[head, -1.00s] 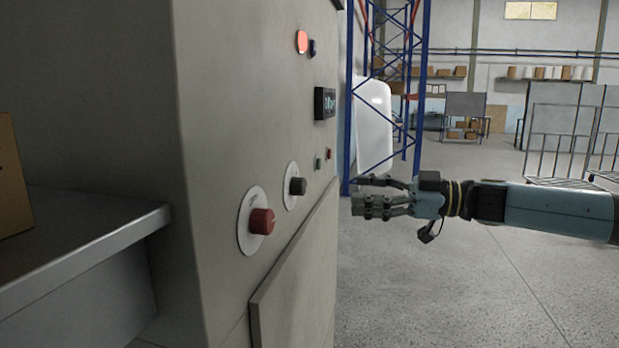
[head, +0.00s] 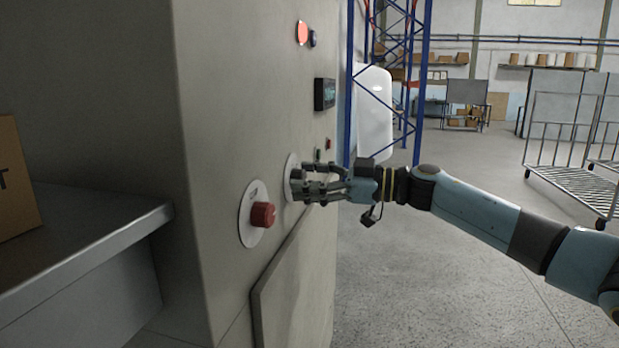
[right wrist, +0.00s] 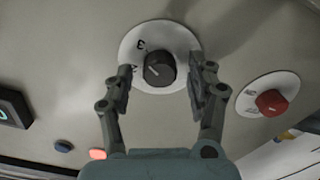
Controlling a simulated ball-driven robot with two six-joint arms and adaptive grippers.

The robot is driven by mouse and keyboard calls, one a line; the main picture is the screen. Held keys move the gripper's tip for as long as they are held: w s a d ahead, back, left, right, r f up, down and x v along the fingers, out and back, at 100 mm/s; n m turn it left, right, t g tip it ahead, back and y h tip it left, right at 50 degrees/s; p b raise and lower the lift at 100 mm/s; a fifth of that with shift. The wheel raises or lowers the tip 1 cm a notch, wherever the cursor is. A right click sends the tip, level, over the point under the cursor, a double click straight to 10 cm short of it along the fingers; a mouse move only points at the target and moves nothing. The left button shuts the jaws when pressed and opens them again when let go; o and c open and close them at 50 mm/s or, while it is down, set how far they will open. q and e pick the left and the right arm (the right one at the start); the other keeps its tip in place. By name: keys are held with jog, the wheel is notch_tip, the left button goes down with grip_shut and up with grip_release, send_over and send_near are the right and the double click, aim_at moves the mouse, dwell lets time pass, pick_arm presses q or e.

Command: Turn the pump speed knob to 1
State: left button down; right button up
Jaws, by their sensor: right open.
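A black knob (right wrist: 159,69) sits on a round white dial plate (right wrist: 180,38) in the right wrist view. A white pointer line shows on it. A mark like a 3 is above left of the knob; another mark by the left finger is unclear. My right gripper (right wrist: 161,72) is open, with one finger on each side of this knob; I cannot tell whether they touch it. In the head view my right gripper (head: 302,182) reaches the panel from the right and mostly covers the knob. My left gripper is not in view.
A red knob (head: 263,214) on its own white plate is beside the black one. A small display (head: 325,94) and a lit red lamp (head: 302,33) are higher on the panel. A metal shelf (head: 110,228) with a cardboard box (head: 15,180) juts out left.

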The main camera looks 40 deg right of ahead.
jog(key=c, duration=1.1)
jog(key=shift+c, duration=0.2)
